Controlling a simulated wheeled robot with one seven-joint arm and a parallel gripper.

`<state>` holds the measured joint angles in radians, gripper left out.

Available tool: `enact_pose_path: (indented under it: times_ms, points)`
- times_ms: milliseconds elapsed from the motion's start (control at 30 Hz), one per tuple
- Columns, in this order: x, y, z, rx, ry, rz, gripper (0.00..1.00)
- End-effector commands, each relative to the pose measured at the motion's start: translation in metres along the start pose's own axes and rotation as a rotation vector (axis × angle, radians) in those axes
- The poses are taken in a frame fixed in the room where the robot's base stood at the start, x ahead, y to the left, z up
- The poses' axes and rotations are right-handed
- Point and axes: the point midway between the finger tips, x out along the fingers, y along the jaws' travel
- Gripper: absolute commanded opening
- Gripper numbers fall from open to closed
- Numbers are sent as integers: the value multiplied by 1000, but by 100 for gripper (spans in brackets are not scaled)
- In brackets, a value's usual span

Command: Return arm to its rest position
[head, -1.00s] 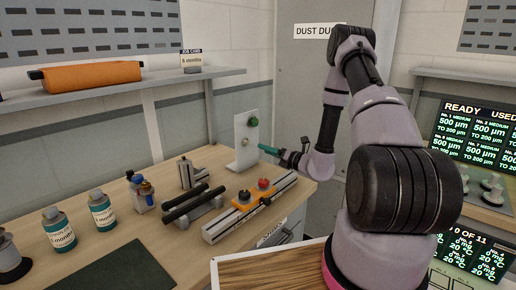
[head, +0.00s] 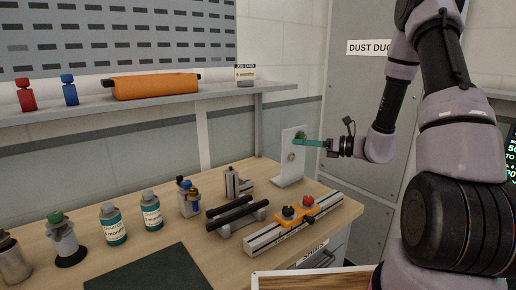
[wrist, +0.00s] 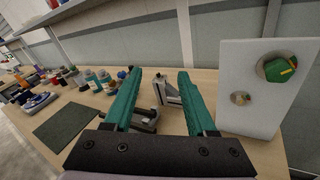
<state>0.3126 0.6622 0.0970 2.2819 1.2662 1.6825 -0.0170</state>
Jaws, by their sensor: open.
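My gripper (head: 299,142) is at the end of my raised arm, above the right end of the workbench. Its teal fingers point left, and in the head view their tips overlap the upper part of a white upright panel (head: 290,172). In the wrist view my gripper (wrist: 160,85) has its two fingers spread wide with nothing between them. The panel (wrist: 235,65) stands right of the fingers there, with a green knob (wrist: 278,69) and a smaller brass fitting (wrist: 240,98). In the head view the knob is mostly hidden behind the fingertips.
The workbench (head: 150,243) holds a rail with an orange clamp (head: 300,213), black bars (head: 240,214), several bottles (head: 151,210) and a dark mat (head: 155,270). A shelf (head: 60,117) with an orange roll (head: 157,86) is above. A grey cabinet (head: 365,85) stands behind my arm.

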Motion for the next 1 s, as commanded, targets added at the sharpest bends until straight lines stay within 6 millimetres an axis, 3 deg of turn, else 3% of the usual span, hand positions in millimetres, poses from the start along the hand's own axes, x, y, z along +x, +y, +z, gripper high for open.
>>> enact_pose_path:
  times_ms: [33, 200, 500, 700, 1000]
  points:
    - [2, 24, 15, -90, 52, 58, 57]
    - [-5, 94, 38, -377, 239, 229, 57]
    - [-51, 182, 54, -923, 578, 442, 57]
    - [-95, 214, 66, -1305, 805, 516, 57]
    - [-162, 239, 100, -1848, 1131, 513, 57]
